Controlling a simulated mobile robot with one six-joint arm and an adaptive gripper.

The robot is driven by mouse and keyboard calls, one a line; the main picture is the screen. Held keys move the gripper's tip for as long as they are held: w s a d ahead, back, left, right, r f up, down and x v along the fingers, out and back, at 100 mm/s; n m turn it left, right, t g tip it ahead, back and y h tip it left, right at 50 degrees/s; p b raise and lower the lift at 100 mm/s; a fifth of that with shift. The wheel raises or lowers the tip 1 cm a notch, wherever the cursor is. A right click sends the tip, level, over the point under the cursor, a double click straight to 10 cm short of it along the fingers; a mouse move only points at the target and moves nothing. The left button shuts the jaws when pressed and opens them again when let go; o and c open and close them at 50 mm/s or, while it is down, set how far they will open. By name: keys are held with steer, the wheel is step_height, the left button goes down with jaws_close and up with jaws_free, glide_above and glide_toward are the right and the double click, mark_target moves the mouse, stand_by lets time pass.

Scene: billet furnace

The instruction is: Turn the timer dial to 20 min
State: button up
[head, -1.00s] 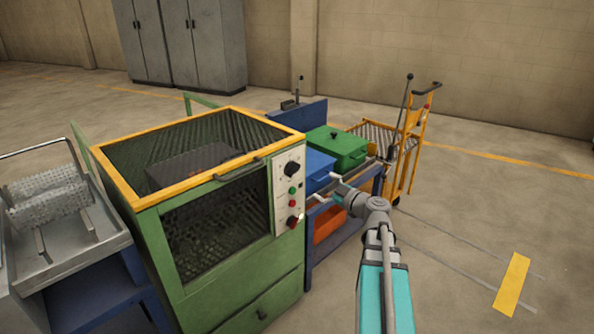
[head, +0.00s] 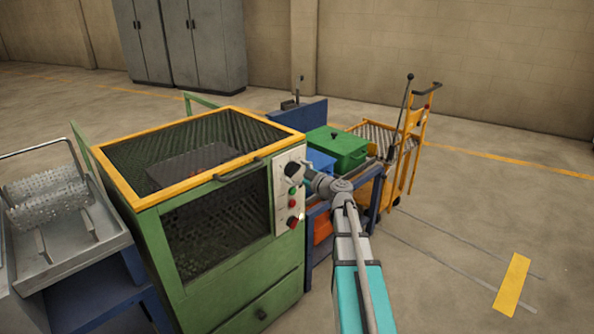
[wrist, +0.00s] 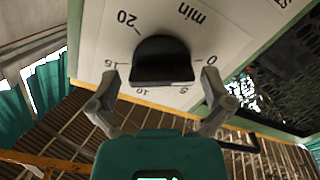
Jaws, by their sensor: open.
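The timer dial (wrist: 163,60) is a black knob on a pale panel in the wrist view. Printed marks 0, 5, 10, 15, 20 and "min" surround it. I cannot make out a pointer, so its setting is unclear. In the head view the dial (head: 291,169) is the top knob on the control panel (head: 284,204) of the green furnace (head: 172,280), partly hidden by my gripper. My gripper (wrist: 160,80) is open, one fingertip on each side of the knob near 15 and 0, with no clear contact. It also shows at the panel in the head view (head: 302,176).
Below the dial are a green button (head: 293,190) and red controls (head: 292,221). A blue bench (head: 309,245) with a green box (head: 337,150) stands right of the furnace. A yellow trolley (head: 412,160) is behind it.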

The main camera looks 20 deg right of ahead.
steer(key=shift+w+a, duration=0.2)
steer(key=shift+w, duration=0.3)
steer(key=c, duration=0.9)
steer(key=shift+w+d, duration=0.1)
steer(key=shift+d, duration=0.35)
steer(key=shift+c, duration=0.2)
steer(key=shift+a, duration=0.3)
